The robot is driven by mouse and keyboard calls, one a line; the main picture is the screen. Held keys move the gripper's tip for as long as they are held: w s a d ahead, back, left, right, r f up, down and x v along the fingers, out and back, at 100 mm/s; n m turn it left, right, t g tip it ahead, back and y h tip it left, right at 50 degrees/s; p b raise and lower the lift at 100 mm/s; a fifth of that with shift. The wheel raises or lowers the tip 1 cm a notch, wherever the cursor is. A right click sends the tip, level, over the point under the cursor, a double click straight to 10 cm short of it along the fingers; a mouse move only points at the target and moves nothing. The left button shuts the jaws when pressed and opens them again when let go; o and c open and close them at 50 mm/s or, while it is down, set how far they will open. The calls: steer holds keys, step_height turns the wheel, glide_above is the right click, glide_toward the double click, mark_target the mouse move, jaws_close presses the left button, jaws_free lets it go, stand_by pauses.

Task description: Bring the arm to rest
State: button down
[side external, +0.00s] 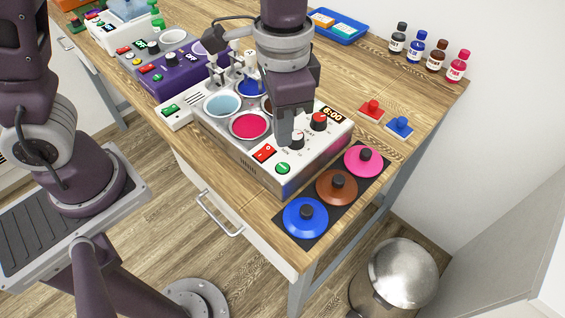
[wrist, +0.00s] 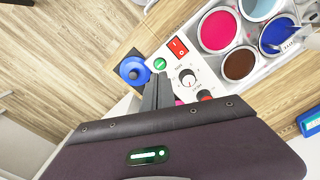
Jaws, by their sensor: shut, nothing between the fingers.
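My gripper (side external: 286,138) points down over the front panel of a white warmer (side external: 225,140) in the side external view. Its fingers are shut with nothing between them, close beside a white dial (side external: 298,139); I cannot tell if they touch the panel. In the wrist view the shut fingertips (wrist: 159,78) show between the blue lid (wrist: 133,71) and the white dial (wrist: 188,78). The warmer holds pots of light blue (side external: 222,104), pink (side external: 250,125), brown and dark blue; the gripper partly hides the brown one.
Blue (side external: 305,219), brown (side external: 337,189) and pink (side external: 364,162) lids lie on a dark mat at the table's front corner. A purple device (side external: 185,78) stands left of the warmer. Several bottles (side external: 415,50) line the back edge. A metal bin (side external: 400,275) stands on the floor.

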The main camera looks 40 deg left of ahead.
steer(key=shift+r, duration=0.6)
steer(key=s+a+r+n+t, duration=0.5)
steer(key=s+a+r, duration=0.4)
steer(key=s+a, duration=0.3)
steer(key=shift+s+a+n+t, duration=0.35)
steer(key=shift+a+n, duration=0.15)
steer(key=shift+a, duration=0.75)
steer(key=shift+r, duration=0.1)
stand_by(4.8)
